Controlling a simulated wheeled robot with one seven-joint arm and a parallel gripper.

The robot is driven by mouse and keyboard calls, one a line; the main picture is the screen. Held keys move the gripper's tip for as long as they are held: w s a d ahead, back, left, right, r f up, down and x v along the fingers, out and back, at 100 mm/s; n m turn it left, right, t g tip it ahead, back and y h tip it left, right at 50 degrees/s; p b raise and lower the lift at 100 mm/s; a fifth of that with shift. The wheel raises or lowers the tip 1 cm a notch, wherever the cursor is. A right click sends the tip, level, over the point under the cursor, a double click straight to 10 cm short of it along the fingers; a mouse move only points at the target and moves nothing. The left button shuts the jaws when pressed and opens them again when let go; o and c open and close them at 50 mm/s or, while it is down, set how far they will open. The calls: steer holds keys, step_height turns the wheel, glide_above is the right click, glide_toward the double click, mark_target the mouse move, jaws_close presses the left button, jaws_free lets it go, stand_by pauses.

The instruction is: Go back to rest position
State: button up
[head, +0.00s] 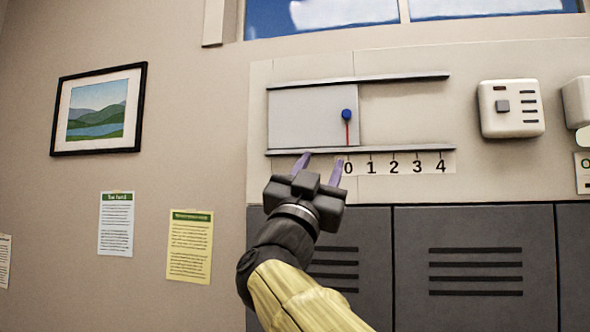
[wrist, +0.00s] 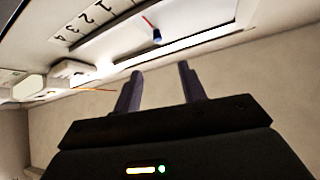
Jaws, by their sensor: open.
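My gripper (head: 320,166) is raised in front of the wall panel, with its two purple fingers apart and nothing between them. In the head view it overlaps the lower rail (head: 400,149), just left of the 0 mark. A grey sliding panel (head: 305,118) sits between two rails at the left end. It has a blue knob (head: 346,115) and a red pointer line that stands at 0 on the scale (head: 405,164). In the wrist view the fingers (wrist: 158,85) are open, and the blue knob (wrist: 156,36) shows beyond them, apart from them.
Grey lockers (head: 475,260) with vents stand below the panel. A white box with a button (head: 510,108) is on the wall at right. A framed landscape picture (head: 98,108), a white notice (head: 116,224) and a yellow notice (head: 189,246) hang at left. The wall between them and my gripper is clear.

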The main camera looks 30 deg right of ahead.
steer(key=shift+s+a+f, duration=0.25)
steer(key=shift+a+f, duration=0.05)
steer(key=w+a+f+n+t+y, duration=0.1)
steer(key=w+a+f+n+y, duration=0.1)
steer(key=w+f+n+y, duration=0.45)
steer(key=w+a+f+n+t+y, duration=0.2)
steer(key=w+a+f+y, duration=0.15)
steer(key=f, duration=0.65)
steer(key=w+a+f+n+t+y, duration=0.1)
steer(key=w+f+n+y, duration=0.4)
steer(key=f, duration=0.3)
steer(key=s+a+f+n+g+y+b, duration=0.1)
steer(key=a+f+g+y, duration=0.15)
steer(key=f, duration=0.75)
steer(key=s+a+f+g+y, duration=0.1)
steer(key=a+f+g+y, duration=0.15)
steer(key=f, duration=0.65)
steer(key=s+a+f+g+y, duration=0.1)
steer(key=s+f+g, duration=0.4)
steer(key=s+f, duration=0.4)
steer(key=s+a+f+g, duration=0.1)
steer(key=s+f+g, duration=0.5)
steer(key=s+f, duration=0.4)
step_height(320, 180, down, 5)
steer(key=shift+n+g+y+b, duration=0.3)
steer(key=shift+n+y+b, duration=0.05)
steer(key=shift+y+b, duration=0.1)
